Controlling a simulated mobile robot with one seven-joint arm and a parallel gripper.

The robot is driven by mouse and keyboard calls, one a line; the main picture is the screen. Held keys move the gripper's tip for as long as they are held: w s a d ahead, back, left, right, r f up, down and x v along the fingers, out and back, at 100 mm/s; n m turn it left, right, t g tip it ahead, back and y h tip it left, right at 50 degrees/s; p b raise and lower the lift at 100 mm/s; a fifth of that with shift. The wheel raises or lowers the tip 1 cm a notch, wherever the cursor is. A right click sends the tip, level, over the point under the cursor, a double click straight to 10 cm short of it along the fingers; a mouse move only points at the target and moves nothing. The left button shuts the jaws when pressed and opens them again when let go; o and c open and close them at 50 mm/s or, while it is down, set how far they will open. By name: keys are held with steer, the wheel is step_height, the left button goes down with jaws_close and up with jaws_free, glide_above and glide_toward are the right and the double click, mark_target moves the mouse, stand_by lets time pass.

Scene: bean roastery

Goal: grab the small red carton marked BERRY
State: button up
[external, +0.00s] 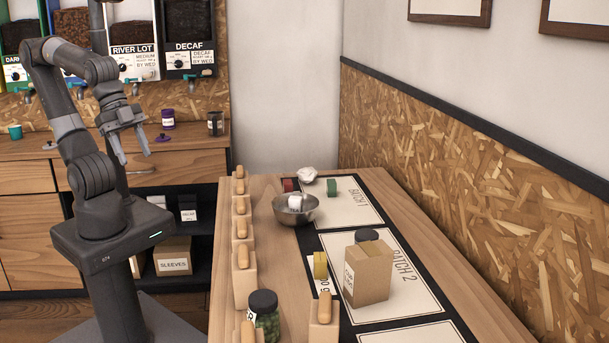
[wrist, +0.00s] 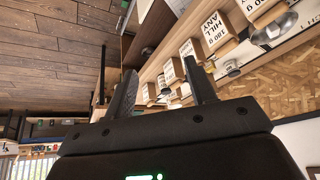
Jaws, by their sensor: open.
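A small red object (external: 288,185) stands on the wooden counter behind the metal bowl (external: 308,214). It is partly hidden by the bowl, and no marking can be read, so I cannot confirm it is the BERRY carton. My gripper (external: 133,155) is open and empty, high to the left of the counter and well apart from the red object. In the wrist view both fingers of my gripper (wrist: 160,68) are spread with nothing between them. No red carton can be made out there.
Green (external: 332,187) and yellow (external: 320,265) objects, a brown carton (external: 367,276) and a dark jar (external: 264,315) share the counter. Wooden-handled pieces (external: 243,258) line its left edge. Labelled bags (wrist: 213,33) show in the wrist view.

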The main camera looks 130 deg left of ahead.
steer(key=w+a+r+m+g+y, duration=0.1)
steer(key=w+a+m+g+y, duration=0.15)
steer(key=w+a, duration=0.7)
steer(key=m+g, duration=0.6)
glide_toward(288, 182)
steer(key=x, duration=0.5)
steer(key=shift+s, duration=0.1)
steer(key=shift+y, duration=0.25)
steer(key=shift+x, duration=3.15)
steer(key=shift+c, duration=0.3)
steer(key=c, duration=1)
steer(key=shift+r, duration=0.15)
